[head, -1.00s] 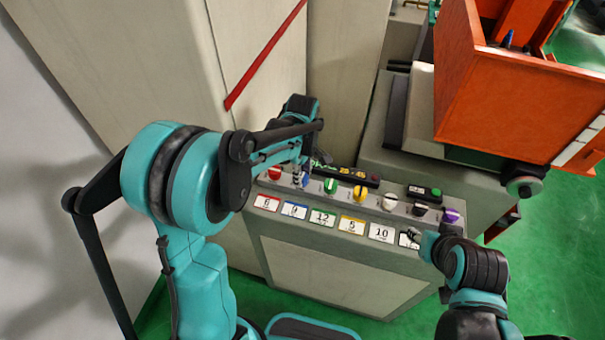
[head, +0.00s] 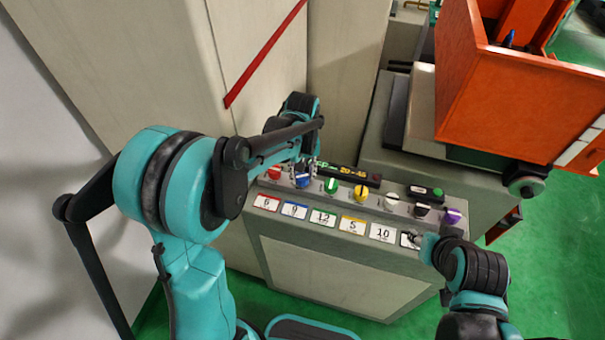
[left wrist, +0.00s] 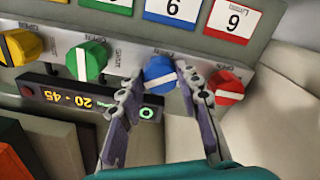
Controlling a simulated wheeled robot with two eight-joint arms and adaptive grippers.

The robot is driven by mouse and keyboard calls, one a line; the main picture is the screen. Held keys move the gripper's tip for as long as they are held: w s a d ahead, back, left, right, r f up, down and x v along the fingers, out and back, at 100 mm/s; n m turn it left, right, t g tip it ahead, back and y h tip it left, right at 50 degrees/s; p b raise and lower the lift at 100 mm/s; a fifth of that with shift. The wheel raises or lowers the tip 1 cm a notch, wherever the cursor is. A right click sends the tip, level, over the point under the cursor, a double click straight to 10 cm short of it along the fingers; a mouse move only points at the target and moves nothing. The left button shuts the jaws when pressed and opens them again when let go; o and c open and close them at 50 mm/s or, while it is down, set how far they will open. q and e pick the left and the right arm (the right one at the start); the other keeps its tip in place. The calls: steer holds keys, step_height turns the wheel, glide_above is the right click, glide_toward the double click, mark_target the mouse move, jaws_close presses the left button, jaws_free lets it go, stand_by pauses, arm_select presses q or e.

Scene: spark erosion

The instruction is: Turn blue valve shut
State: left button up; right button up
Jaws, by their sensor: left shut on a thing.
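The blue valve (head: 303,180) is a round knob on the sloped panel, second from the left, between the red and green knobs. The valve's pointer mark is not clear to me. My right gripper (head: 417,241) is by the rightmost card, its fingers too small to read.
The red knob (left wrist: 226,87) sits close beside my left gripper's finger. The green knob (head: 331,187), yellow knob (head: 361,193), white knob (head: 391,198), black knob (head: 421,210) and purple knob (head: 452,216) continue the row. A display (left wrist: 75,98) stands behind them. An orange box (head: 500,100) is at right.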

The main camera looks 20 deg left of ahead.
mark_target(302, 177)
arm_select(q)
steer(key=m, duration=0.6)
steer(key=shift+m, duration=0.3)
stand_by(0.4)
steer(key=o, duration=1.2)
steer(key=shift+c, duration=0.2)
steer(key=shift+r, duration=0.1)
step_height(302, 177, up, 12)
steer(key=shift+s+a+b, duration=0.1)
steer(key=shift+b, duration=0.2)
